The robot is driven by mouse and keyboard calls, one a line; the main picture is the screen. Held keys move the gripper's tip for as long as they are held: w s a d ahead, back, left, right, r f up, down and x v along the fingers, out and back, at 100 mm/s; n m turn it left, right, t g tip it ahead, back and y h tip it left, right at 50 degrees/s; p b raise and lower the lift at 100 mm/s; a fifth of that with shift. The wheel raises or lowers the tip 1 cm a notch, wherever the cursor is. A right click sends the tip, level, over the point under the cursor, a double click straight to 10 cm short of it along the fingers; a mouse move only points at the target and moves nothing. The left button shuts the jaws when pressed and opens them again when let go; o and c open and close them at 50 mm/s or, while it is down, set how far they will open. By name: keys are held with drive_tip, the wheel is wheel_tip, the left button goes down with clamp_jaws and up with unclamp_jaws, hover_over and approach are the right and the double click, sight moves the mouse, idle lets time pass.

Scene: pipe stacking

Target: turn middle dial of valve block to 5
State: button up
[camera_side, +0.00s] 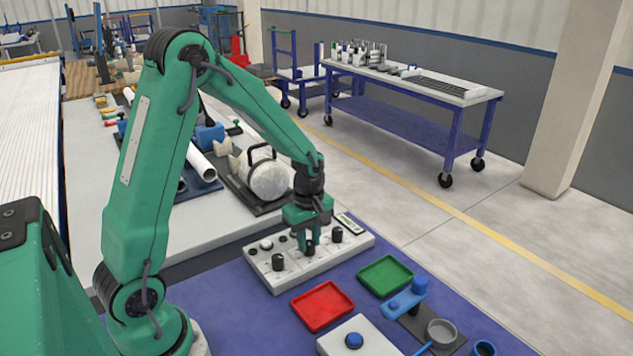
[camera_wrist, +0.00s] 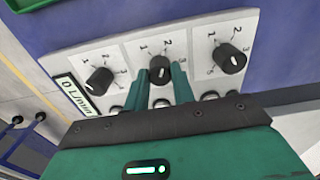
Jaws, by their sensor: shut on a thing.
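The white valve block (camera_side: 325,260) sits on the blue mat in the side view, with three black dials in a row. My gripper (camera_side: 309,249) points down over its middle. In the wrist view, my gripper's green fingers (camera_wrist: 159,82) are shut on the sides of the middle dial (camera_wrist: 160,69), covering part of its scale. Numbers 1, 2 and 3 show around this dial. I cannot read its pointer surely. The other dials (camera_wrist: 99,80) (camera_wrist: 229,59) stand free on either side. A display reading "0 L/min" (camera_wrist: 74,93) is at the block's end.
A red tray (camera_side: 322,306) and a green tray (camera_side: 385,276) lie in front of the block. A white box with a blue button (camera_side: 355,341) is nearer the camera. A silver drum (camera_side: 269,180) and pipes stand behind. Bare mat shows left of the red tray.

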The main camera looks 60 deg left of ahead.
drive_tip(key=m, duration=0.4)
drive_tip(key=shift+m, duration=0.3)
drive_tip(key=m, duration=1)
drive_tip(key=shift+r, duration=0.1)
drive_tip(key=m, duration=0.4)
drive_tip(key=shift+m, duration=0.3)
drive_tip(key=m, duration=1.3)
drive_tip(key=shift+m, duration=2.4)
